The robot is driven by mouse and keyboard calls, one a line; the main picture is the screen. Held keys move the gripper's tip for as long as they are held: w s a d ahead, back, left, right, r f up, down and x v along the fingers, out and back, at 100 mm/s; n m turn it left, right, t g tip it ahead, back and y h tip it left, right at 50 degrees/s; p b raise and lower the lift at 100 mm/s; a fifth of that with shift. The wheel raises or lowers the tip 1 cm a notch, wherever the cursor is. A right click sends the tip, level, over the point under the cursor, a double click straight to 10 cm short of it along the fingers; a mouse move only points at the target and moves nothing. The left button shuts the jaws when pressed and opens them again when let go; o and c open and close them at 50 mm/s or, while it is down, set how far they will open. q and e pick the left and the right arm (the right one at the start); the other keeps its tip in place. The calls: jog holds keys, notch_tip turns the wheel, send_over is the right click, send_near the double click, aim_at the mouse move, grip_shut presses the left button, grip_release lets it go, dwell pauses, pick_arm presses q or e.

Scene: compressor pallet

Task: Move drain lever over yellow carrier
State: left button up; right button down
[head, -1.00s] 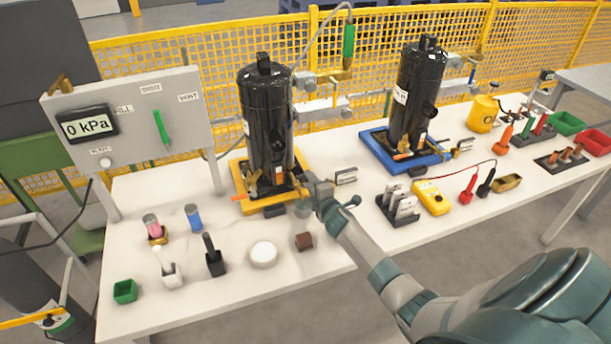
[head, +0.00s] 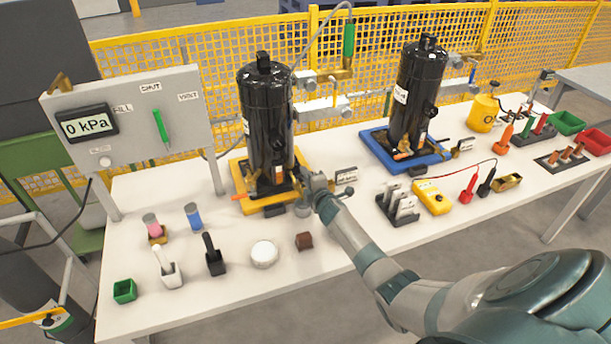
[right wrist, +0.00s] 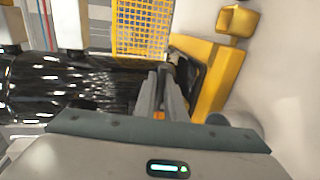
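The yellow carrier (head: 262,209) lies on the white table under the left black compressor (head: 266,110). A small orange lever (head: 240,197) shows at its front left corner, beside a brass fitting (head: 251,181). My right gripper (head: 304,181) is at the carrier's right side, low against the compressor's base, fingers toward it. In the right wrist view its two grey fingers (right wrist: 163,92) are close together beside the yellow carrier (right wrist: 217,85). A bit of orange (right wrist: 158,115) shows between them; I cannot tell whether they hold it. My left gripper is out of view.
A second compressor (head: 418,95) stands on a blue carrier (head: 376,148) to the right. A gauge panel (head: 150,120) stands at left. A white puck (head: 264,254), a brown block (head: 304,241) and a green bin (head: 125,290) lie in front. The yellow mesh fence is behind.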

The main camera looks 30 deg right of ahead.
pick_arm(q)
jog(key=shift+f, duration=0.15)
pick_arm(e)
jog(key=shift+f, duration=0.1)
